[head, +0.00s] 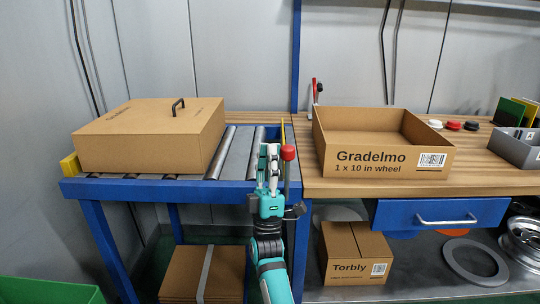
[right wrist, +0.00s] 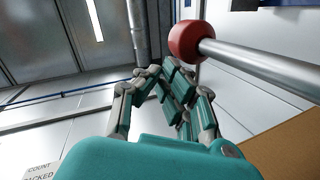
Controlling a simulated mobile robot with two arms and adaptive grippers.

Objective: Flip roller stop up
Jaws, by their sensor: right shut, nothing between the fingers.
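A lever with a red knob (head: 288,153) stands upright at the front right corner of the blue roller table (head: 150,190). A thin yellow plate (head: 282,133) stands at the right end of the rollers, behind the lever. My right gripper (head: 268,158) is shut and empty, pointing up just left of the knob. In the right wrist view the red knob (right wrist: 188,41) and its metal rod lie beyond and right of the shut fingers (right wrist: 165,75). Whether the fingers touch the lever I cannot tell. My left gripper is not in view.
A closed cardboard box with a handle (head: 150,137) sits on the rollers (head: 240,152). An open Gradelmo box (head: 390,160) stands on the wooden bench (head: 475,165) to the right. A blue drawer (head: 440,213) is below the bench.

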